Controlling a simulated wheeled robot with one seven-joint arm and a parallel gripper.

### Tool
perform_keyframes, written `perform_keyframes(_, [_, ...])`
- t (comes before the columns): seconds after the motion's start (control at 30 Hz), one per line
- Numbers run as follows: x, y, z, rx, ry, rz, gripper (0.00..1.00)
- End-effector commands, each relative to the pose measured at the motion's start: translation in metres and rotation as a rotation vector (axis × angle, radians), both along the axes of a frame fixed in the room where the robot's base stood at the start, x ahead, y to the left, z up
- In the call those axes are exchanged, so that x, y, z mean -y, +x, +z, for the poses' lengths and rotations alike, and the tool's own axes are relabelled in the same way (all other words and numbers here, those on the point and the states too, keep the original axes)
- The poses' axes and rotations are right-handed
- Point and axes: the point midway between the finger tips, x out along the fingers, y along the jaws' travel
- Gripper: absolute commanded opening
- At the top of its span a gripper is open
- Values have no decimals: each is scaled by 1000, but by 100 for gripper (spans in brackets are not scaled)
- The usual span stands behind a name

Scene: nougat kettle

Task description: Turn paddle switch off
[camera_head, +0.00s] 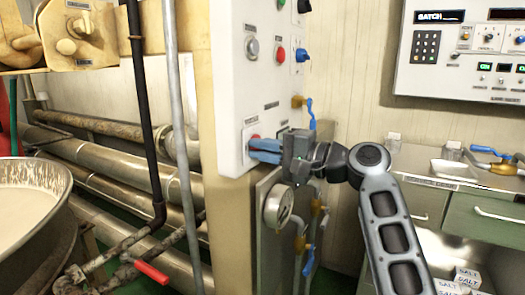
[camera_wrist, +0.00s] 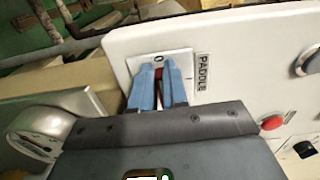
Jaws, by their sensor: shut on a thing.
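The paddle switch sits low on a white control panel (camera_head: 230,60). In the wrist view its red lever (camera_wrist: 159,74) shows between the blue fingers, on a pale plate marked 0 beside a label reading PADDLE (camera_wrist: 203,72). In the head view only a little red of the switch (camera_head: 254,138) shows above the fingers. My gripper (camera_head: 252,150) reaches the panel from the right; in the wrist view its two blue fingers (camera_wrist: 160,72) are closed around the red lever. The fingers hide most of the lever, so its position cannot be told.
Other knobs and a red button (camera_head: 281,55) sit higher on the panel. A round gauge (camera_head: 278,207) and blue-handled valves (camera_head: 310,258) are below my gripper. A steel kettle (camera_head: 60,185) and pipes stand left. A counter (camera_head: 440,180) stands right, under a BATCH panel (camera_head: 455,80).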

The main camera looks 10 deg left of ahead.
Motion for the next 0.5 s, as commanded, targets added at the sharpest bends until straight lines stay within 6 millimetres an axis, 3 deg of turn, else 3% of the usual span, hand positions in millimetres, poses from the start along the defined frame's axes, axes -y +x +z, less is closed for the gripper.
perform_keyframes(0.23, [0, -1, -3, -2, -3, 3, 0])
perform_keyframes(0.27, [0, -1, -3, -4, -4, 3, 17])
perform_keyframes(0.5, [0, 0, -2, -2, -3, 2, 39])
